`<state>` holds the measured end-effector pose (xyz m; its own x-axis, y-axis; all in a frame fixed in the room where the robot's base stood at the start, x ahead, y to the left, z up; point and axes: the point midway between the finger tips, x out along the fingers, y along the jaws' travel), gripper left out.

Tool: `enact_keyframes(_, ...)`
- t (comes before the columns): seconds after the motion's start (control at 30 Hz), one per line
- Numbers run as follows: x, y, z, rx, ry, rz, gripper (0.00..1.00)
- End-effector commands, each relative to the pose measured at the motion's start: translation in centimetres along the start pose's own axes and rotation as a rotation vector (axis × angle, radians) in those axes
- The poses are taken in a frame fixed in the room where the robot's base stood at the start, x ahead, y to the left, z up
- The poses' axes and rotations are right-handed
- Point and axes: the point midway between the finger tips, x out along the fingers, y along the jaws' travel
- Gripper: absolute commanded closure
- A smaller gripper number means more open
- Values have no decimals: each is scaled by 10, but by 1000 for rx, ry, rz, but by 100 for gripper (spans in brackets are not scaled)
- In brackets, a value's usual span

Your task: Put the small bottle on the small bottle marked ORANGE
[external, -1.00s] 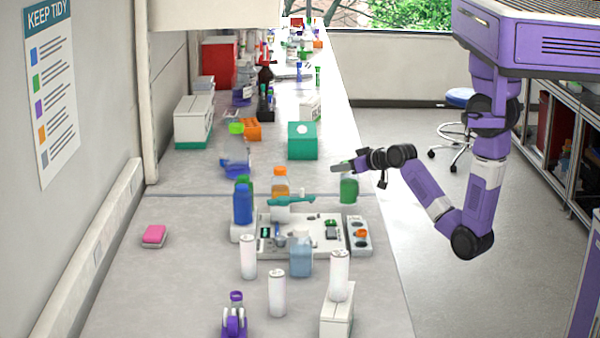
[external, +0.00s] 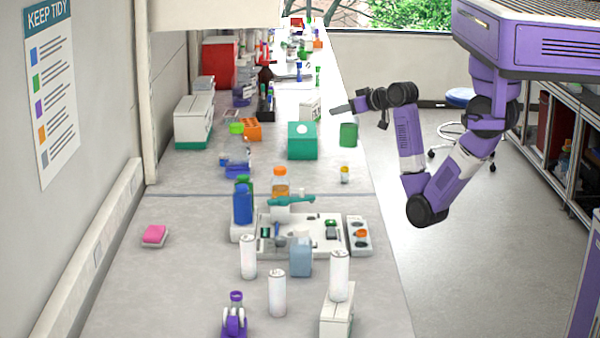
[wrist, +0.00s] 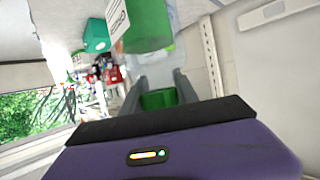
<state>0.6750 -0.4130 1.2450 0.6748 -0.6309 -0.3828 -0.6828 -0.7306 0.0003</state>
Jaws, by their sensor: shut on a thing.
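My gripper (external: 338,109) is raised above the right part of the bench, near its right edge. In the wrist view the fingers (wrist: 158,98) are shut on the green top of a green bottle. The bottle's green body (wrist: 148,28) with a white label hangs from the grip; in the external view it is the green body (external: 348,134) below my gripper. A small bottle (external: 344,174) with a yellowish top stands alone on the bench nearer the camera. An orange bottle (external: 280,183) with an orange cap stands behind the white apparatus. No label reading ORANGE is legible.
A green box (external: 302,141) stands just left of the held bottle. An orange rack (external: 252,131) is further left. A blue bottle (external: 242,205), the white apparatus (external: 310,235) and several white cylinders (external: 277,292) fill the nearer bench. Bare bench surrounds the small bottle.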

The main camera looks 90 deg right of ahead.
Motion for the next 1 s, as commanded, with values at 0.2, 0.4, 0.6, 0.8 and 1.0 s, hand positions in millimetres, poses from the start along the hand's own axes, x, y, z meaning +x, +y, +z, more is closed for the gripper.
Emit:
enact_keyframes(0.2, 26, -14, -48, -23, 7, -56, 100)
enact_keyframes(0.4, 58, -43, -99, -75, 5, -180, 100)
enact_keyframes(0.6, 80, -83, -150, -145, 4, -348, 100)
enact_keyframes(0.8, 90, -123, -186, -218, 2, -529, 100)
enact_keyframes(1.0, 100, -150, -182, -272, -1, -661, 100)
